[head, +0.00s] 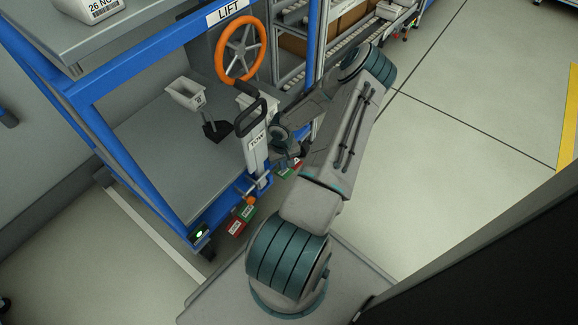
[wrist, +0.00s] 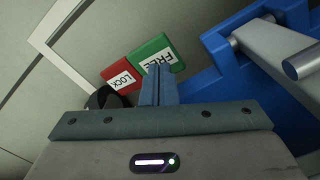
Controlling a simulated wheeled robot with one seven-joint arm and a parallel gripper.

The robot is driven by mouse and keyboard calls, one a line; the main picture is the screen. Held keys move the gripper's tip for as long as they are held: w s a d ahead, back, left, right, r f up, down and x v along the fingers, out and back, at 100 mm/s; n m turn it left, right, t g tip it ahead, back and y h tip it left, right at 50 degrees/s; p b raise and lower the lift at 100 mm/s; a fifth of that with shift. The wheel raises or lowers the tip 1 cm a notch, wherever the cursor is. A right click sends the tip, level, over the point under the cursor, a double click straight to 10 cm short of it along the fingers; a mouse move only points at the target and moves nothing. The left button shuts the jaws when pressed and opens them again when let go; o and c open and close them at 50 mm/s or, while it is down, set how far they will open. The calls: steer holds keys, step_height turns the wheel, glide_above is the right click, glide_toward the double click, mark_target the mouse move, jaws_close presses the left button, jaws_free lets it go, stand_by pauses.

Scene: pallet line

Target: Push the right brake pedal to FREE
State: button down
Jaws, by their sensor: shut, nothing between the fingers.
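The right brake pedal (head: 290,167) is low on the blue cart, right of the tow handle (head: 256,148), and my arm partly covers it. In the wrist view a pedal has a green plate marked FREE (wrist: 155,57) beside a red plate marked LOCK (wrist: 121,80). From where my arm is, it appears to be the right pedal. My gripper (wrist: 164,72) is shut and empty. Its fingertips overlap the lower edge of the FREE plate in the picture; I cannot tell whether they touch. In the head view my arm hides the fingertips.
The left brake pedal (head: 241,219) is at the cart's near left corner, beside a small green-lit box (head: 200,234). An orange handwheel (head: 241,48) and a conveyor (head: 345,48) stand behind. In the wrist view the blue frame (wrist: 228,50) is close on the right. Floor on the right is clear.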

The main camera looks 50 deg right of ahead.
mark_target(284, 172)
steer(key=shift+f+b, duration=1.4)
steer(key=shift+f, duration=0.35)
stand_by(0.6)
steer(key=shift+r, duration=0.1)
steer(key=shift+r+p, duration=2.35)
steer(key=shift+r, duration=1.1)
steer(key=shift+s, duration=0.1)
